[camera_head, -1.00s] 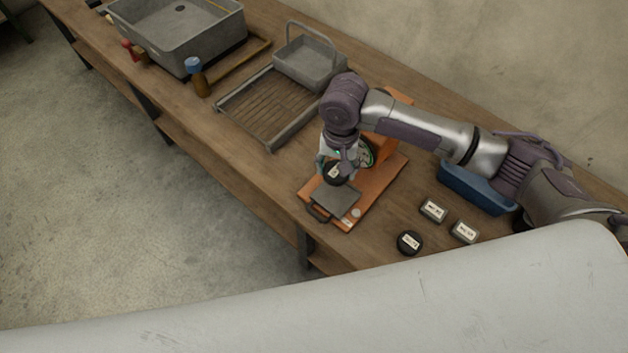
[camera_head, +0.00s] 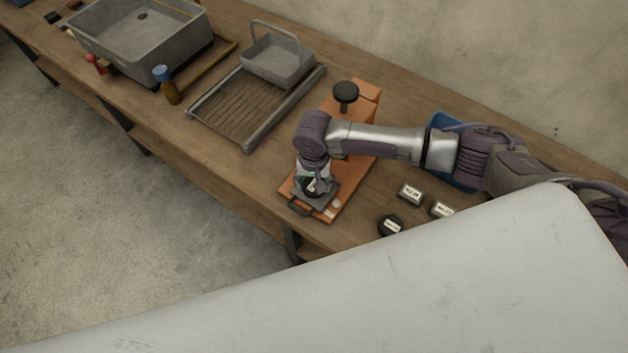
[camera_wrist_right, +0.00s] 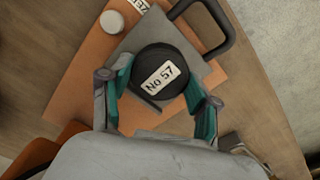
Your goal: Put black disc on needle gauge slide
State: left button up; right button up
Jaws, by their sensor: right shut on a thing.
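My right gripper (camera_head: 312,187) is shut on a black disc (camera_head: 309,184) with a white label. In the right wrist view the disc (camera_wrist_right: 160,62) reads "No 57" and sits between the teal fingertips (camera_wrist_right: 158,85). The disc is over the grey slide plate (camera_wrist_right: 190,35) with its looped handle, on the orange gauge base (camera_wrist_right: 75,85). I cannot tell whether disc and plate touch. In the head view the gripper partly hides the slide plate (camera_head: 327,196). The gauge base (camera_head: 357,165) lies on the bench. My left gripper is not in view.
A blue tray (camera_head: 440,122) is partly behind my arm. A slatted rack (camera_head: 238,108), grey basket (camera_head: 277,60) and grey sink (camera_head: 140,62) stand farther left.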

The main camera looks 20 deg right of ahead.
jog(key=o, duration=1.2)
jog(key=shift+f, duration=0.1)
notch_tip(320, 180, up, 12)
jog(key=shift+r+b, duration=0.15)
jog(key=shift+b, duration=0.5)
